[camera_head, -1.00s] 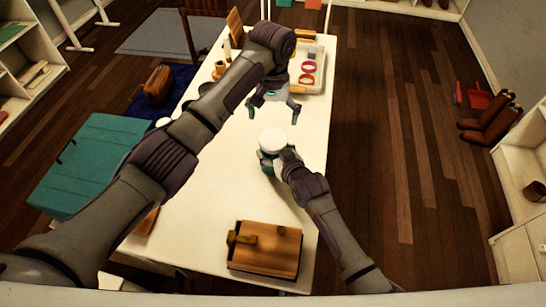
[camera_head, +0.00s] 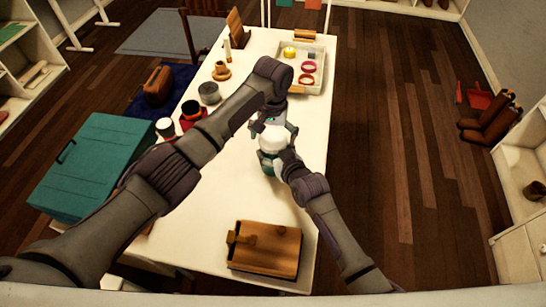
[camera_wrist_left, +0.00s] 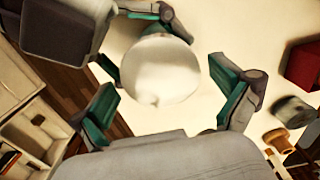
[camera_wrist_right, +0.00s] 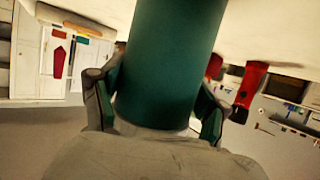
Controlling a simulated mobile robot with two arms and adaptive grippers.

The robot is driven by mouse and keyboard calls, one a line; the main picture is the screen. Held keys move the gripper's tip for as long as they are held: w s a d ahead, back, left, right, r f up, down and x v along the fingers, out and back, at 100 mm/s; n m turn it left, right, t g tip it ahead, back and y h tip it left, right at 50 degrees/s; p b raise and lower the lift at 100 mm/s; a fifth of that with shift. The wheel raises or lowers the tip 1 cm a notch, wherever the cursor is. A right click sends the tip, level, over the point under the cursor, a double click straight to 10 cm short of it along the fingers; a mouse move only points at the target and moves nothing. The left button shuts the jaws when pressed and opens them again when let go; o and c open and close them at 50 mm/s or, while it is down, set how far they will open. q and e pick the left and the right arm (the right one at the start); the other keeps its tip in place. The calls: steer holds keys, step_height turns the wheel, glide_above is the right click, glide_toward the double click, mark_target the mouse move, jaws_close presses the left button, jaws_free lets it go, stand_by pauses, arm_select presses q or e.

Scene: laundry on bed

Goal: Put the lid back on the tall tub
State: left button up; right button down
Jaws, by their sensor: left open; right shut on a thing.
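The tall tub is a teal cylinder (camera_wrist_right: 172,60) in the right wrist view, filling the middle. My right gripper (camera_wrist_right: 155,118) is shut around it; in the head view my right gripper (camera_head: 272,160) holds it at the table's middle. A round white lid-like disc (camera_wrist_left: 160,70) covers the tub's top in the left wrist view and hides its rim. I cannot tell whether it is fully seated. My left gripper (camera_wrist_left: 170,100) is open, its fingers on either side of the disc with gaps. In the head view my left gripper (camera_head: 270,122) is just above the disc (camera_head: 272,140).
A tray (camera_head: 322,62) with rings stands at the table's far right. A grey can (camera_head: 209,92), a red container (camera_head: 190,112) and a white cup (camera_head: 165,128) lie left, near my left arm. A brown wooden board-like object (camera_head: 265,250) lies at the near end. Table to the right is clear.

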arm_select(q)
steer(key=shift+c, duration=0.2)
steer(key=c, duration=1.1)
steer(key=o, duration=1.1)
steer(key=shift+o, duration=0.2)
step_height(320, 180, up, 12)
arm_select(e)
jaws_free()
steer(key=shift+s, duration=0.1)
